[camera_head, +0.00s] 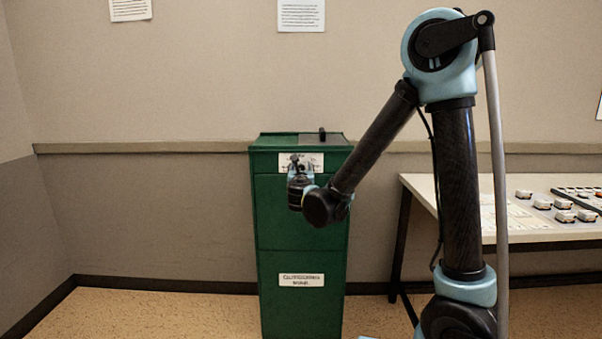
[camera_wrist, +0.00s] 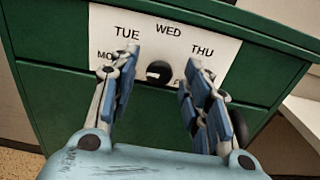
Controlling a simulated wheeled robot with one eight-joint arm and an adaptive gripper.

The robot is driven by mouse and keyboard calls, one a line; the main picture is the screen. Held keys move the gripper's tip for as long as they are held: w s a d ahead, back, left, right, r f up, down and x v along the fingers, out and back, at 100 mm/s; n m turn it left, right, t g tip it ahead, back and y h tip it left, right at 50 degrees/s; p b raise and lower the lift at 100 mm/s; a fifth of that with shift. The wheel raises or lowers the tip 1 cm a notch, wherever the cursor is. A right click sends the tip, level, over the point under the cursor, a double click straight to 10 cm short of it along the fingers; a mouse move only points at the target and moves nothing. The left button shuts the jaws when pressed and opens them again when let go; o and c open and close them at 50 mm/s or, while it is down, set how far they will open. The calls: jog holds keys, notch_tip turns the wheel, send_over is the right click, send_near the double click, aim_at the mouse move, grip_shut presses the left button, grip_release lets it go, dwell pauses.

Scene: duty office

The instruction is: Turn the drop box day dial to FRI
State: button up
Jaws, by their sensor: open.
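The green drop box (camera_head: 301,245) stands against the wall, with a white day plate (camera_wrist: 176,29) on its upper front. In the wrist view the plate reads TUE, WED and THU. MON is partly covered by the left finger, and the FRI spot is mostly hidden by the right finger. The small black round dial knob (camera_wrist: 159,71) sits low on the plate. My gripper (camera_wrist: 163,60) is open, with one finger on each side of the knob and a gap to both. The dial's pointing direction cannot be told. In the head view my gripper (camera_head: 299,165) is in front of the plate.
A small dark handle (camera_head: 322,134) stands on the box top. A lower label (camera_head: 301,280) is on its front. A table (camera_head: 430,190) with several small items stands to the right. The floor left of the box is clear.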

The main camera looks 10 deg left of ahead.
grip_shut()
jog(key=shift+a, duration=0.2)
jog(key=shift+d, duration=0.15)
